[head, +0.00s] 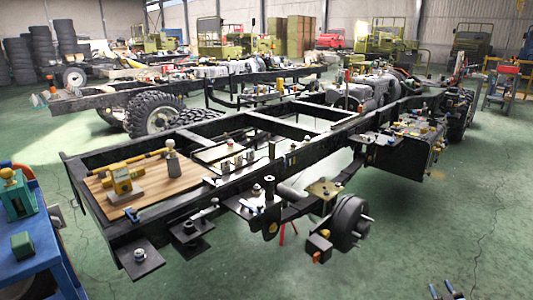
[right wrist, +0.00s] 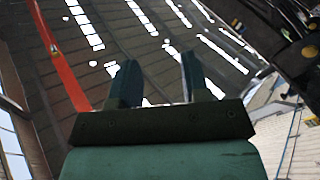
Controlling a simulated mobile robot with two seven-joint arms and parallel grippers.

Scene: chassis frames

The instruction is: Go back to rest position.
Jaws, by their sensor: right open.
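My right gripper (head: 443,289) shows only as two dark blue fingertips at the bottom right edge of the head view. They stand apart with nothing between them, over bare green floor. In the right wrist view the same gripper (right wrist: 158,72) has its two fingers spread and empty, facing a dark roof with bright skylight strips. My left gripper is not in view.
A long black chassis frame (head: 190,143) fills the middle, with a wooden board (head: 152,190) and yellow tool on its near end. A blue bench (head: 42,240) stands at the left edge. Green floor (head: 440,215) is clear at the right.

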